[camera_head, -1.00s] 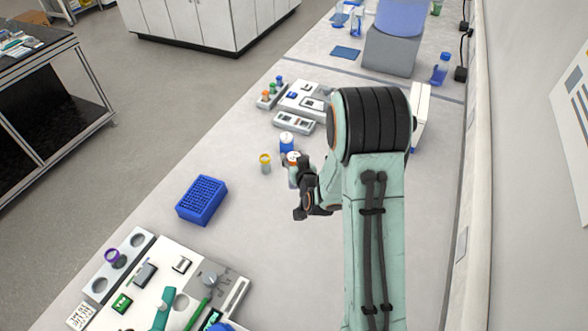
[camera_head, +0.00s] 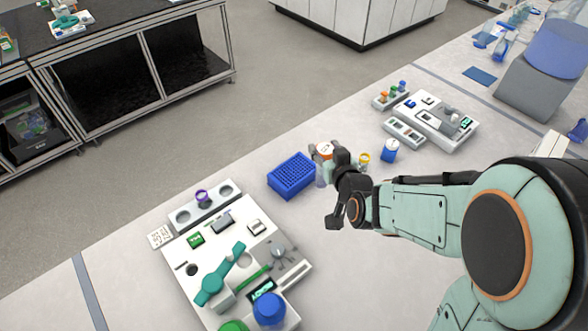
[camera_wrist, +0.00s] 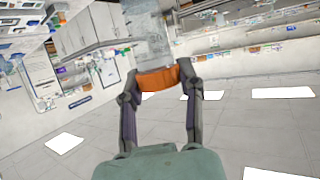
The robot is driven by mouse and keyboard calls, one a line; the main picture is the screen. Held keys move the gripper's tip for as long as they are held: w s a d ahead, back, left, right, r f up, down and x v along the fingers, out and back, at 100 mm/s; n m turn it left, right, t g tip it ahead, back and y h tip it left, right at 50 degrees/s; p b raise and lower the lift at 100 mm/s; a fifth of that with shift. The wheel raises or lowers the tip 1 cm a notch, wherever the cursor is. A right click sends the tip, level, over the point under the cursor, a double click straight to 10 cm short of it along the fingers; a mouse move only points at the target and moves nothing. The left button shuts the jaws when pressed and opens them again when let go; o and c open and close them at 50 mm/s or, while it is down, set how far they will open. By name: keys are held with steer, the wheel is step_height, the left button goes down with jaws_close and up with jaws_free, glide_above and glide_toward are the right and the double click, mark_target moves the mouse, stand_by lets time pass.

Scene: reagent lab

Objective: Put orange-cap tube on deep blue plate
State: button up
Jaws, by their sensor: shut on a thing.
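The orange-cap tube (camera_head: 322,176) is upright in my gripper (camera_head: 336,162) in the head view, with a pale, see-through body and a white-topped orange cap. In the wrist view, my gripper (camera_wrist: 158,80) is shut on the orange cap (camera_wrist: 157,79), which spans both fingertips. The deep blue plate (camera_head: 293,175), a blue block with a grid of holes, lies on the bench just left of the tube. The tube appears beside the plate's right end, not over its middle. Its lower end is partly hidden, so I cannot tell its height above the bench.
A yellow-ringed vial (camera_head: 364,158) and a blue-capped bottle (camera_head: 389,150) stand right of my gripper. A white instrument station (camera_head: 215,255) is at front left. A small rack with coloured caps (camera_head: 392,97) and white devices (camera_head: 430,115) are behind. Bare bench lies between.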

steer(key=w+a+f+n+y, duration=0.1)
steer(key=w+a+f, duration=0.1)
steer(key=w+a, duration=0.45)
steer(key=w+f, duration=0.6)
steer(key=f, duration=0.3)
steer(key=shift+a, duration=0.35)
steer(key=shift+f, duration=0.1)
steer(key=shift+f, duration=0.15)
steer(key=o, duration=0.7)
steer(key=shift+o, duration=0.3)
